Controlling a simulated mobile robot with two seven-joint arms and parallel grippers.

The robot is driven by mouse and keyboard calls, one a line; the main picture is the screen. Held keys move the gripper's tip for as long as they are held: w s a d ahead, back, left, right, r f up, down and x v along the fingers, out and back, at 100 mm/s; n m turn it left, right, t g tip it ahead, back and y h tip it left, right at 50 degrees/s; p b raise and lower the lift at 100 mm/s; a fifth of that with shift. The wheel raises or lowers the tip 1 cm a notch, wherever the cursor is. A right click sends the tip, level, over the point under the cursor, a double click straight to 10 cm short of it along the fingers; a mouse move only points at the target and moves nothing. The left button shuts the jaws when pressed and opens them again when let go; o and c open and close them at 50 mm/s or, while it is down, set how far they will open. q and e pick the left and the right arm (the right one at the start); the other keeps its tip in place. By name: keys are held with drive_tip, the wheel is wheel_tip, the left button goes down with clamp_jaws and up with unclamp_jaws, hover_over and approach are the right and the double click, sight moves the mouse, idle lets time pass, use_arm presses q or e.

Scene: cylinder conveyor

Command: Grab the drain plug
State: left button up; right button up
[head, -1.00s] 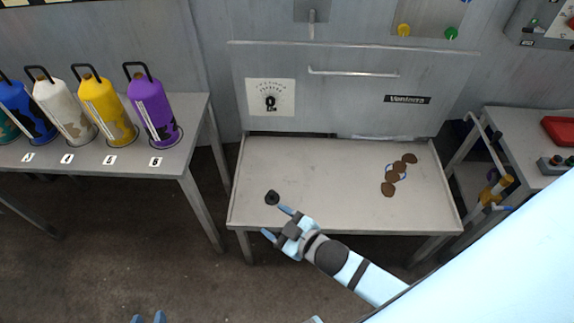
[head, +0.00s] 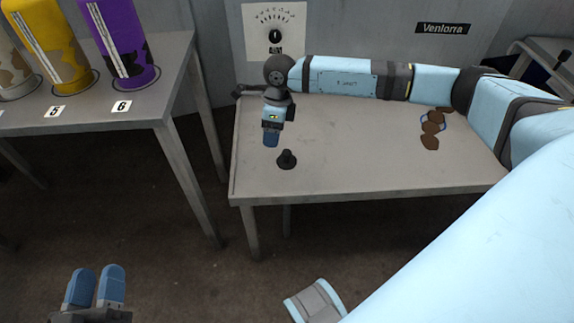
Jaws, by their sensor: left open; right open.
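The drain plug (head: 287,159) is a small black piece with a wide base and a narrower knob. It stands upright on the grey table near its left front part. My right gripper (head: 271,138) points down just above and to the left of the plug, apart from it in the picture. Its blue fingers overlap in this view, and nothing shows between them. My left gripper (head: 95,287) is open and empty at the lower left, over the floor, with two blue fingers side by side and a gap between them.
The grey table (head: 360,170) is mostly bare. Several brown discs with a blue band (head: 431,128) lie on its right side, near my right arm. A left table (head: 150,90) holds yellow (head: 55,45) and purple (head: 125,40) cylinders. A dial plate (head: 275,30) is on the wall.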

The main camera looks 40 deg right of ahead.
drive_tip(key=h+b, duration=0.1)
drive_tip(key=h, duration=0.1)
approach(287, 152)
drive_tip(key=f, duration=0.1)
drive_tip(key=f+b, duration=0.2)
drive_tip(key=f, duration=0.1)
drive_tip(key=shift+s+a+f, duration=0.1)
drive_tip(key=shift+a, duration=0.2)
drive_tip(key=shift+f, duration=0.6)
drive_tip(key=f+b, duration=0.3)
drive_tip(key=f, duration=0.1)
drive_tip(key=shift+d+f, duration=0.2)
drive_tip(key=shift+f, duration=0.4)
use_arm(q)
wheel_tip(287, 152, down, 8)
drive_tip(key=m+g, duration=0.1)
drive_tip(key=g, duration=0.1)
drive_tip(key=shift+d+g, duration=0.25)
drive_tip(key=shift+g, duration=0.15)
drive_tip(key=shift+r, duration=0.1)
use_arm(e)
drive_tip(key=c, duration=1)
drive_tip(key=shift+r, duration=0.1)
